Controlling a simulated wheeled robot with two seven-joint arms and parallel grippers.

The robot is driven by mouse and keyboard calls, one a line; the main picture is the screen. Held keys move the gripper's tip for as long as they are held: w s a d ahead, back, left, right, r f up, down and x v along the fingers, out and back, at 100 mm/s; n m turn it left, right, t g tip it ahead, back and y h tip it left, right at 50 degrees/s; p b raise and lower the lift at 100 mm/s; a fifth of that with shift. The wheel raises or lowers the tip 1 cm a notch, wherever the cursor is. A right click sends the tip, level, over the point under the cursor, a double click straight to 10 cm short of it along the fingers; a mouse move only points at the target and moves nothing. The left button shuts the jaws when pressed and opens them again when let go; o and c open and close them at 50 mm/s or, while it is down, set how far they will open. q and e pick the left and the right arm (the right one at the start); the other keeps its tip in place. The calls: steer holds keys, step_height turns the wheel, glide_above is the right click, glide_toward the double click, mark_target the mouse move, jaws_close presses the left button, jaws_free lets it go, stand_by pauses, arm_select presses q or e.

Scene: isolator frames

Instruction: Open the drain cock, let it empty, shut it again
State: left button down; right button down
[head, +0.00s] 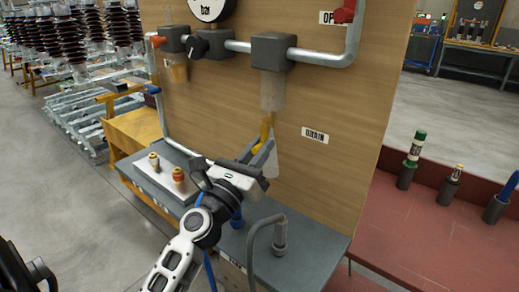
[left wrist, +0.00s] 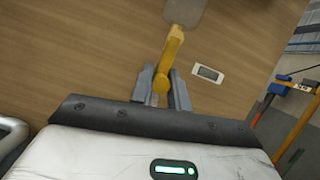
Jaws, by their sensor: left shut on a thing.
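The drain cock's yellow lever (head: 266,128) sits under a clear bowl (head: 272,92) on the wooden panel, left of the DRAIN label (head: 315,135). My left gripper (head: 261,150) is shut on the lower part of the lever. In the left wrist view the yellow lever (left wrist: 171,52) slants from upper right down between the grey fingers, and its rounded end shows between them. The fingers and gripper body partly hide the lever in the head view. I cannot make out any liquid flowing. My right gripper is not in view.
Pipes and a gauge (head: 211,8) marked bar run across the upper panel. A red bench (head: 418,225) with upright holders stands at right.

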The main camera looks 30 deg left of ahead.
arm_select(q)
steer(key=shift+a+r+m, duration=0.15)
steer(key=shift+a+m, duration=0.15)
steer(key=shift+m, duration=0.1)
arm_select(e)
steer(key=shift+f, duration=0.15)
arm_select(q)
steer(key=a+r+m+g+h+b, duration=0.1)
steer(key=m+h, duration=0.3)
steer(key=m, duration=0.7)
steer(key=a+r+m+g+h+b, duration=0.2)
steer(key=a+r+m+g+h, duration=0.1)
steer(key=m, duration=0.8)
steer(key=shift+w+a+r+g+h, duration=0.2)
steer(key=shift+a+r+g+h, duration=0.25)
steer(key=shift+r+g, duration=0.3)
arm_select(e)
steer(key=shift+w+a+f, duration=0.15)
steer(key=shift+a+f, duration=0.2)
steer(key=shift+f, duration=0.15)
arm_select(q)
steer(key=shift+d, duration=0.1)
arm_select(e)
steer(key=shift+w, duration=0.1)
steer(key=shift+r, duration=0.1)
